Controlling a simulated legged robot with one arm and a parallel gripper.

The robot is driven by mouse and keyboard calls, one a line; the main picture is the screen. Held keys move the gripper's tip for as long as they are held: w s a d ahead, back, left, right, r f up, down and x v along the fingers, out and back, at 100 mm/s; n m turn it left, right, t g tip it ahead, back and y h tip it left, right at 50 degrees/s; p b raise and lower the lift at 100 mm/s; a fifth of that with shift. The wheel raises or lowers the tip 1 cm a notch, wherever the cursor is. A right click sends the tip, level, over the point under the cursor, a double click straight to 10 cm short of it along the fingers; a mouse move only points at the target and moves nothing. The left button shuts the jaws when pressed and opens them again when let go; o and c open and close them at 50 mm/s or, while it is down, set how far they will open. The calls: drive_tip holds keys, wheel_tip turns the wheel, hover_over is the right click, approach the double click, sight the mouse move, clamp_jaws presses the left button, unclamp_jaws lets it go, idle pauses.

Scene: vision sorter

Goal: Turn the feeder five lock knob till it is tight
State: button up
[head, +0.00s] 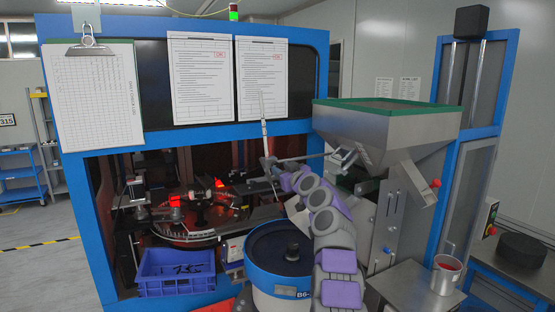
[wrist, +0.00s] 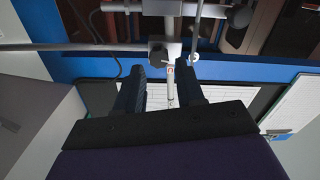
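My gripper (wrist: 161,66) points at a rod-and-clamp stand in the wrist view. Its two dark fingers are apart, with a gap between them. A thin pale post (wrist: 170,85) with a small red mark shows in that gap; I cannot tell whether a finger touches it. A dark clamp block (wrist: 157,50) sits just beyond the fingertips, with a small round pale end beside it. In the head view my arm reaches up to the same stand post (head: 263,115), and the fingers are too small to judge. No label reading feeder five is legible, so I cannot tell which knob is the lock knob.
A blue-framed machine (head: 85,215) holds a round turntable. A blue-and-white bowl (head: 270,290) stands in front, below my arm. A steel hopper (head: 400,130) with a red knob (head: 436,183) is at right. A blue crate (head: 175,285) and a metal mug (head: 445,278) stand lower down.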

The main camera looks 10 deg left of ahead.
sight(277, 166)
drive_tip(key=p, duration=0.1)
drive_tip(key=w+p, duration=0.1)
drive_tip(key=shift+w+a+r+p, duration=0.1)
drive_tip(key=shift+a+r+p, duration=0.05)
drive_tip(key=shift+a+p, duration=0.2)
drive_tip(key=w+p, duration=0.1)
drive_tip(key=p, duration=0.2)
drive_tip(key=shift+a, duration=0.35)
drive_tip(key=w+p, duration=0.1)
drive_tip(key=p, duration=0.2)
drive_tip(key=shift+a, duration=0.25)
drive_tip(key=shift+p, duration=0.3)
drive_tip(key=shift+w+a+f, duration=0.1)
drive_tip(key=shift+f, duration=0.1)
drive_tip(key=shift+c, duration=0.3)
clamp_jaws()
